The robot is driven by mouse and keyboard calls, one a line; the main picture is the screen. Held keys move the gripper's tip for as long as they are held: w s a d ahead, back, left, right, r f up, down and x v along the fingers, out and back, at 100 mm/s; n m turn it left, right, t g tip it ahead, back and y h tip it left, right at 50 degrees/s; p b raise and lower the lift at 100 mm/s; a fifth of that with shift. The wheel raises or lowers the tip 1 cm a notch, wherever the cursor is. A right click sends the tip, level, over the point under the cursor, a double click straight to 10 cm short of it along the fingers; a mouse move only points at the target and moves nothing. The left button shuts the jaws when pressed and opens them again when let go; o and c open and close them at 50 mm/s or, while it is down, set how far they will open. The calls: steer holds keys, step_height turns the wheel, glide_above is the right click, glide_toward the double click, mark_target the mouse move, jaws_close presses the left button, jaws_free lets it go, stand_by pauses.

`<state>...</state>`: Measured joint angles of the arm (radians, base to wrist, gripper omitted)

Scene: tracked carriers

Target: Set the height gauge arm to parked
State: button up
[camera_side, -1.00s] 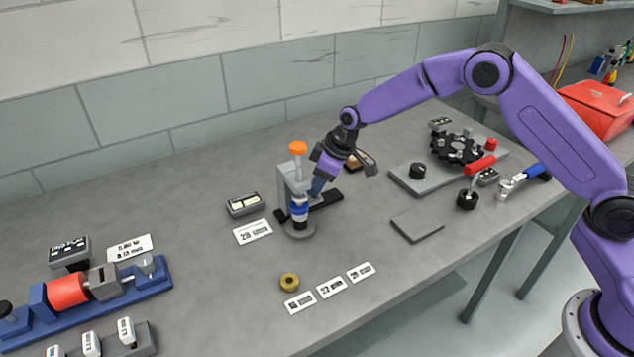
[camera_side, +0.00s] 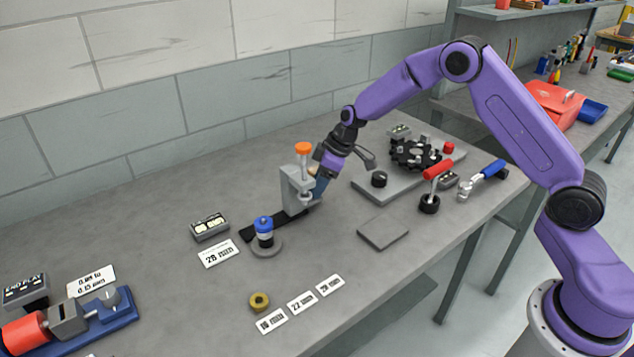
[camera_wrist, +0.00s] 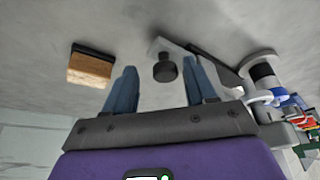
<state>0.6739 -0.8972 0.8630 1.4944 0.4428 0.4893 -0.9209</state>
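The height gauge arm looks to be the grey upright carriage (camera_side: 294,187) with an orange knob (camera_side: 303,148) on top. It stands upright at the far right part of a black rail (camera_side: 262,229). A blue-topped cylinder (camera_side: 264,227) on a round grey base stands apart from it, near the rail's left end. My gripper (camera_side: 319,186) is low, right beside the carriage; contact cannot be told. In the wrist view my gripper's blue fingers (camera_wrist: 160,73) are apart, with a black knob (camera_wrist: 165,68) seen between them and gaps on both sides.
A grey plate (camera_side: 383,233) and a geared fixture (camera_side: 415,154) lie to the right. A red-handled tool (camera_side: 437,170) stands near them. Label cards (camera_side: 302,302) and a brass ring (camera_side: 259,301) lie in front. A wooden block (camera_wrist: 90,67) shows in the wrist view.

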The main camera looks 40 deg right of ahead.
steer(key=shift+a, duration=0.15)
steer(key=shift+r, duration=0.3)
steer(key=v, duration=1.7)
steer(key=shift+s+f, duration=0.1)
steer(key=s+a+n+g, duration=0.1)
steer(key=s+a, duration=0.3)
steer(key=s, duration=0.5)
steer(key=s+a+n+g, duration=0.1)
steer(key=s+a, duration=0.3)
steer(key=s, duration=0.5)
steer(key=s+d+f+h, duration=0.1)
steer(key=s+d, duration=0.1)
steer(key=s, duration=0.8)
steer(key=s+d+f+n+g+h, duration=0.1)
steer(key=s+d, duration=0.2)
steer(key=s, duration=0.7)
steer(key=shift+f+n+h, duration=0.25)
steer(key=shift+n+h, duration=0.05)
steer(key=shift+h, duration=0.1)
